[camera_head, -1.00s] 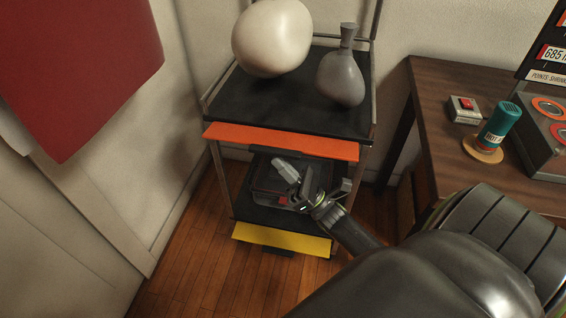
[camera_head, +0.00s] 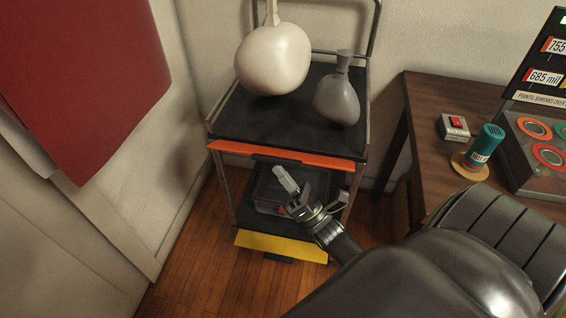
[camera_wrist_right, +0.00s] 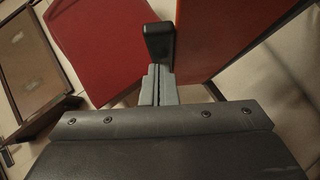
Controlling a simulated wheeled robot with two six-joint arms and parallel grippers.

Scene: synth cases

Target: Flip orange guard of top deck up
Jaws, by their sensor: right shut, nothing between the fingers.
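The orange guard (camera_head: 285,155) runs along the front edge of the black top deck (camera_head: 240,115) of a cart. It slopes or hangs below the deck edge and looks thin here. A dark tab (camera_head: 262,158) shows at its lower edge. My right gripper (camera_head: 281,172) is shut and empty, just below the guard near its middle. In the right wrist view the closed grey fingers (camera_wrist_right: 158,78) end at a black tab (camera_wrist_right: 158,42), beside the orange panel (camera_wrist_right: 215,35); I cannot tell whether they touch it. My left gripper is not in view.
A cream vase (camera_head: 272,62) and a grey vase (camera_head: 337,100) stand on the top deck. A yellow guard (camera_head: 280,246) is on the lower deck, which holds a dark box. A wooden table (camera_head: 430,95) stands right, with a teal container (camera_head: 487,145). A red panel (camera_head: 90,80) is at left.

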